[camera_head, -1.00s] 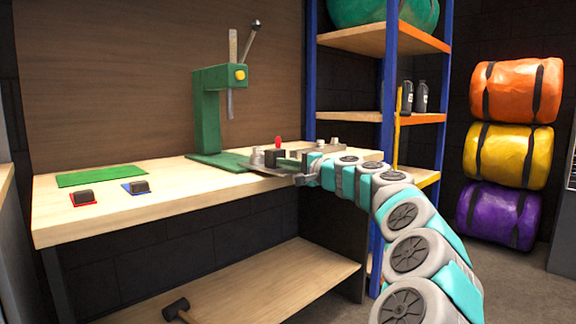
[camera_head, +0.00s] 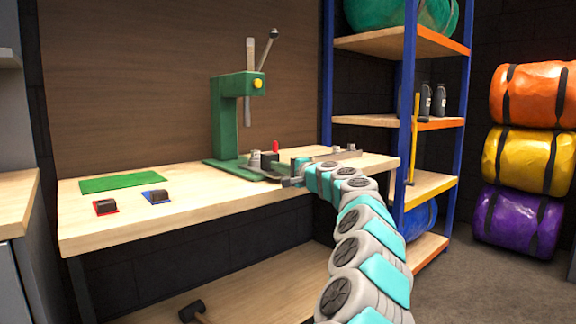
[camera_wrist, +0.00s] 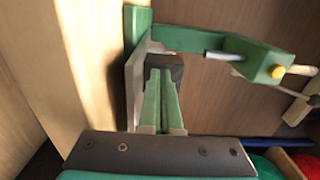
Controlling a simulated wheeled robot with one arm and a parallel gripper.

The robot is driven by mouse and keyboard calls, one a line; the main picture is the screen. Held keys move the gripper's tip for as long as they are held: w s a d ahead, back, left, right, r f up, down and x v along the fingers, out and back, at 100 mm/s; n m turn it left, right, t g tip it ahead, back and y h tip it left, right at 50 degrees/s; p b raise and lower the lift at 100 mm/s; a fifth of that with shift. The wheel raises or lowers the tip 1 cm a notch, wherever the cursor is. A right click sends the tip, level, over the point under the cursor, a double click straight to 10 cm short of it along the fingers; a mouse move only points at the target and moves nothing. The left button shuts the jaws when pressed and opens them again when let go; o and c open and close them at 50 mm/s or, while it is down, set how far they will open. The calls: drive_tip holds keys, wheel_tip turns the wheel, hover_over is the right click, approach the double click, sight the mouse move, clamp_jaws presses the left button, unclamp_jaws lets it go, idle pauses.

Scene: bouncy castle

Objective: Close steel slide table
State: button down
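The steel slide table (camera_head: 337,155) is a flat grey plate on the bench beside the green press (camera_head: 224,118). It carries small posts, a dark block (camera_head: 269,161) and a red knob (camera_head: 275,146). My gripper (camera_head: 278,168) is at the plate's near left part, partly hidden by my wrist. In the wrist view, my two green fingers (camera_wrist: 161,100) lie close together, their tips at the dark block (camera_wrist: 164,68). A grey plate edge (camera_wrist: 134,88) runs beside the fingers. I cannot tell whether the tips touch the block.
The wooden bench (camera_head: 225,197) holds a green mat (camera_head: 122,183) and two dark blocks on red and blue pads. The press column and lever stand behind my gripper. A blue-framed shelf (camera_head: 409,90) is at the right. A mallet (camera_head: 193,311) lies below.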

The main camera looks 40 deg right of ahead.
sight(268, 162)
drive_tip(key=w, duration=0.1)
drive_tip(key=w+p, duration=0.1)
drive_tip(key=w, duration=0.1)
drive_tip(key=w+p, duration=0.1)
drive_tip(key=w, duration=0.1)
drive_tip(key=shift+a, duration=0.25)
drive_tip(key=shift+r, duration=0.35)
drive_tip(key=shift+s+f, duration=0.2)
drive_tip(key=shift+s, duration=0.05)
drive_tip(key=s, duration=0.3)
drive_tip(key=s+b, duration=0.1)
drive_tip(key=s, duration=0.1)
drive_tip(key=shift+d, duration=0.25)
drive_tip(key=s, duration=0.8)
drive_tip(key=shift+s+d+b, duration=0.3)
drive_tip(key=shift+b, duration=0.1)
drive_tip(key=shift+f, duration=0.1)
